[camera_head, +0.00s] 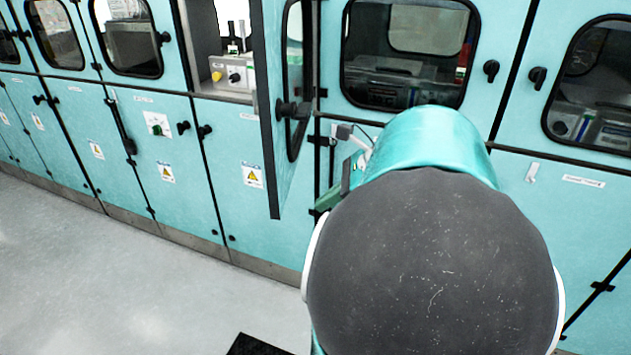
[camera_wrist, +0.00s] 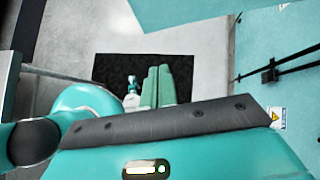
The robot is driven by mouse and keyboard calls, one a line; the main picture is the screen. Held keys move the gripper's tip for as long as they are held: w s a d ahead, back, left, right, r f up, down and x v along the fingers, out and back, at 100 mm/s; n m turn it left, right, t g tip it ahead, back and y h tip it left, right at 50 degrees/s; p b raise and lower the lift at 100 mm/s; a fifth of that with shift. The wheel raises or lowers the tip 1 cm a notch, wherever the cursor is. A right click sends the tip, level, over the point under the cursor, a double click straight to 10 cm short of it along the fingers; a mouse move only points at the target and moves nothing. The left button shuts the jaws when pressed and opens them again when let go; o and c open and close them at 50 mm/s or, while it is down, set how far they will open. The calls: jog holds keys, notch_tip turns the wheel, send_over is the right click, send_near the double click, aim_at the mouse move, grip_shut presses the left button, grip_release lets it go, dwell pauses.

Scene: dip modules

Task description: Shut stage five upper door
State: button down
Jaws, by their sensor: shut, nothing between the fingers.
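The open upper door (camera_head: 272,120) swings out from the teal cabinet row in the head view. It is seen nearly edge-on, with a dark-framed window and a black handle (camera_head: 293,110). The opening behind it (camera_head: 233,45) is uncovered at its left. My gripper's green fingers (camera_head: 328,200) show just right of the door's lower part, partly hidden by my arm. In the wrist view my gripper (camera_wrist: 158,87) is shut and empty, its two green fingers side by side. I cannot tell whether it touches the door.
Closed upper doors with windows (camera_head: 410,50) and lower doors (camera_head: 165,160) line the cabinets. Handles and hinges stick out. The grey floor (camera_head: 110,270) is clear at the left. A black patch (camera_head: 255,346) lies on the floor; it also shows in the wrist view (camera_wrist: 108,68).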

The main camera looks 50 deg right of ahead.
jog(key=w+a+f, duration=0.2)
jog(key=w+a, duration=0.1)
jog(key=w, duration=0.2)
jog(key=shift+a+f, duration=0.15)
jog(key=shift+a, duration=0.15)
jog(key=shift+w, duration=0.15)
